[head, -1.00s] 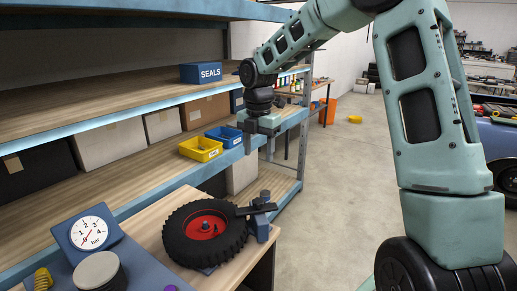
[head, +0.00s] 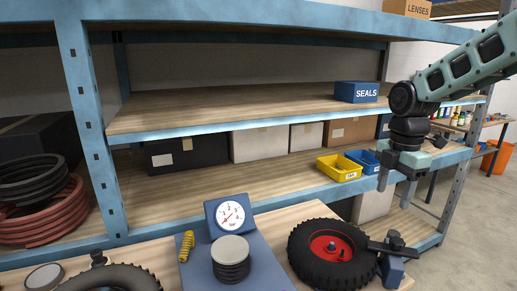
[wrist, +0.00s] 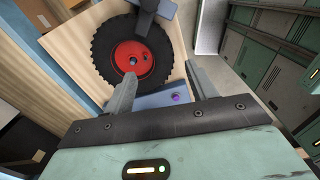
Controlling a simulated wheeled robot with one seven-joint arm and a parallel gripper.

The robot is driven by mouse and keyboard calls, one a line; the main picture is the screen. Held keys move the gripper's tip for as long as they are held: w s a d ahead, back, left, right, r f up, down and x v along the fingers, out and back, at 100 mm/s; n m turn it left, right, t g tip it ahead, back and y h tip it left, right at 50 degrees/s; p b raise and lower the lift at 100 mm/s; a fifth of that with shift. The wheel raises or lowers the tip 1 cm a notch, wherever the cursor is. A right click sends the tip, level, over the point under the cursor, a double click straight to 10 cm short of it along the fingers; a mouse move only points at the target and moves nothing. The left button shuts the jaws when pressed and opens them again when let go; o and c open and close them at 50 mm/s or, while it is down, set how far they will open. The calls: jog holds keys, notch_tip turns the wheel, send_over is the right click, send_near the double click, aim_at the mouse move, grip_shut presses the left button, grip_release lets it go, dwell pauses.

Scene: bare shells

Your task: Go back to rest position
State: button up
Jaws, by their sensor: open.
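My gripper (head: 395,188) hangs at the right of the head view, above the bench and in front of the shelf rack. Its two fingers point down and stand apart with nothing between them. In the wrist view my gripper (wrist: 157,85) is also open and empty. Beyond its fingers lies a black tyre on a red wheel (wrist: 118,52), which also shows on the bench in the head view (head: 303,257). The wheel is below and left of my gripper, apart from it.
A blue stand with a dial gauge (head: 231,215) stands on the bench left of the wheel. A yellow bin (head: 339,168) and a blue bin (head: 363,160) sit on the shelf beside my gripper. A blue SEALS box (head: 357,92) is on the shelf above.

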jog(key=s+a+f+m+b, duration=0.1)
jog(key=s+a+f+m, duration=0.15)
jog(key=s+a, duration=0.4)
jog(key=s+a+f+m+b, duration=0.25)
jog(key=s+a, duration=0.25)
jog(key=a, duration=0.3)
jog(key=s+a+f+m+b, duration=0.1)
jog(key=s+a+f+m, duration=0.1)
jog(key=s, duration=0.6)
jog(key=s+a+f+m+b, duration=0.1)
jog(key=s+a+f+m, duration=0.2)
jog(key=s, duration=0.6)
jog(key=f+m, duration=0.1)
jog(key=m, duration=0.1)
jog(key=shift+f+m+y+b, duration=0.25)
jog(key=shift+m+y+b, duration=0.05)
jog(key=shift+m, duration=0.1)
